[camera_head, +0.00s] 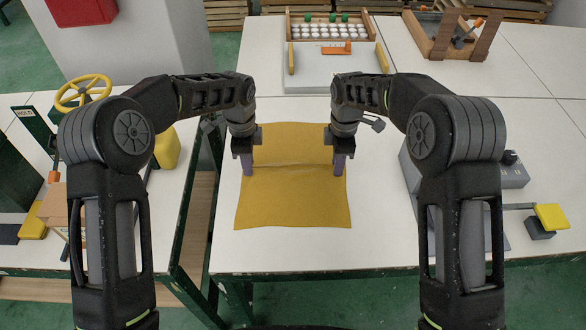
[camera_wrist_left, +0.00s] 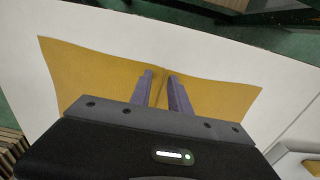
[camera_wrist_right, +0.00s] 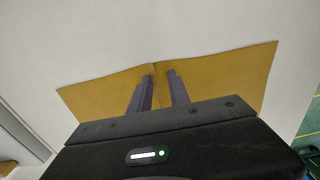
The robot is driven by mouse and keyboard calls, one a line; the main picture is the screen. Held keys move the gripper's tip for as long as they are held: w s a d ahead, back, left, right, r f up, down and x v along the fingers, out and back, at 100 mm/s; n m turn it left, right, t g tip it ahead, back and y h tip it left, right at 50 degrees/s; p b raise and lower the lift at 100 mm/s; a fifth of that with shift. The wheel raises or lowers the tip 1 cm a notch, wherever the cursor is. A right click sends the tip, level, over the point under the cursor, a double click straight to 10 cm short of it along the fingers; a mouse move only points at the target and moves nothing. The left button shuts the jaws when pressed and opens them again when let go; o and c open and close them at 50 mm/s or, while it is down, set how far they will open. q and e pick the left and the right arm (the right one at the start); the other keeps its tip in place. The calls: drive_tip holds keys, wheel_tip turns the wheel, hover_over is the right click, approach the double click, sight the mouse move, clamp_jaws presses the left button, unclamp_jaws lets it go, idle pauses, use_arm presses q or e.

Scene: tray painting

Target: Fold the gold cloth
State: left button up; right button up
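The gold cloth (camera_head: 290,208) lies spread on the white table in the head view, with a low ridge running across it between my grippers. My left gripper (camera_head: 247,166) points down at the cloth's left part. My right gripper (camera_head: 339,168) points down at its right part. In the left wrist view the two fingers (camera_wrist_left: 162,78) stand apart with the cloth's ridge (camera_wrist_left: 160,72) between them. The right wrist view shows the same, with fingers (camera_wrist_right: 159,78) apart around the ridge. Whether the fingertips touch the cloth is hard to tell.
A white tray (camera_head: 333,75) with a rack of white cups stands behind the cloth. A wooden rack (camera_head: 445,35) is at the back right. A grey device (camera_head: 510,172) and a yellow-topped block (camera_head: 551,216) stand on the right. The table in front of the cloth is clear.

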use_arm(q)
clamp_jaws()
use_arm(e)
clamp_jaws()
idle(0.4)
